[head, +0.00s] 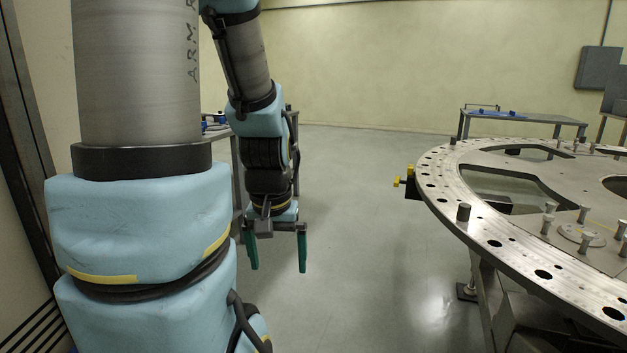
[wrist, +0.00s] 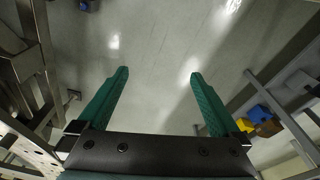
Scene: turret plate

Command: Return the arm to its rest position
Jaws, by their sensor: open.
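My gripper (head: 277,252) hangs downward in the head view, with its two green fingers spread apart and nothing between them. My arm, in blue padding, comes down from the top of the picture to the left of the middle. In the wrist view my gripper (wrist: 158,90) also shows open, with bare floor beyond the fingertips. It is well to the left of the round metal turret plate (head: 482,216) and apart from it.
Grey floor (head: 360,200) lies free between my gripper and the turret plate. A yellow-handled fitting (head: 408,180) sticks out from the plate's left edge. A metal table (head: 530,118) stands at the back right. Another table with blue items (head: 215,126) stands behind my arm.

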